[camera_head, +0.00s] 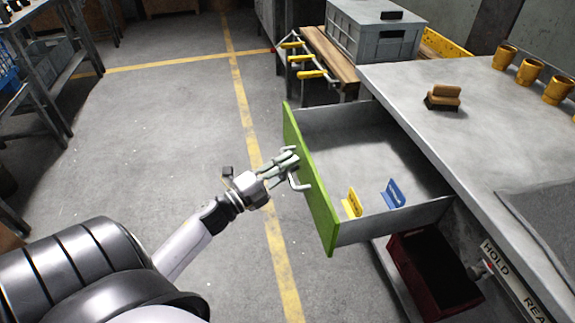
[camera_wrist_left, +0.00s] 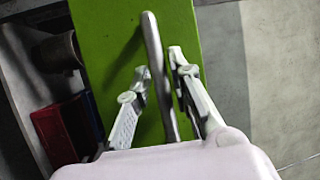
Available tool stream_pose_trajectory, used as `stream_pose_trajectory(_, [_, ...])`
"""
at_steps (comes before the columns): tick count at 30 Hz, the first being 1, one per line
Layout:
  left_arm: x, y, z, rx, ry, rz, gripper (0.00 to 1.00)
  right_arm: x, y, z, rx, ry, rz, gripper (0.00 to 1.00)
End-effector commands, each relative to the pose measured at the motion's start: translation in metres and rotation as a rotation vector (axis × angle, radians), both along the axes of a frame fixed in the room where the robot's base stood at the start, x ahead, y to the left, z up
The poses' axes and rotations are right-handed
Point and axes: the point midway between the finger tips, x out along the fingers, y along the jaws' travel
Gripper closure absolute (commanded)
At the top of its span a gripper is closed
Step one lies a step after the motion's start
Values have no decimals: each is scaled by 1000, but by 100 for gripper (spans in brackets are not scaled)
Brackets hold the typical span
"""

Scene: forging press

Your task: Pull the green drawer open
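The green drawer (camera_head: 310,178) stands well out from under the grey workbench, its inside showing. A grey bar handle (camera_wrist_left: 152,50) is fixed to its green front. My left gripper (camera_head: 288,164) is at this handle, with one finger on each side of the bar. My right gripper is not in view.
The drawer holds a yellow piece (camera_head: 352,203) and a blue piece (camera_head: 393,194). The workbench (camera_head: 430,90) carries a brush (camera_head: 443,97) and yellow cups (camera_head: 530,71). A dark red bin (camera_head: 405,268) sits below the drawer. The floor (camera_head: 170,125) left of the drawer is clear.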

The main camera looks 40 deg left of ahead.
Motion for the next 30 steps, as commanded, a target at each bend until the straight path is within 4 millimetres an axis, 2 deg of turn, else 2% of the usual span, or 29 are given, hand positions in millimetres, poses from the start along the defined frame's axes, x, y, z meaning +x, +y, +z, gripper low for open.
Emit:
stream_pose_trajectory(8, [-5,1,-1,0,0,1,80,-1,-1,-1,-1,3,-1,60])
stream_pose_trajectory(11, [-17,5,-3,-1,0,2,80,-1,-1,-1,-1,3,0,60])
stream_pose_trajectory(21, [-85,23,-16,-1,4,4,80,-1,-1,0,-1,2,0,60])
stream_pose_trajectory(25, [-103,28,-19,0,1,2,80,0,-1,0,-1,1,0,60])
stream_pose_trajectory(30, [-113,31,-20,0,0,0,80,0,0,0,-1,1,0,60])
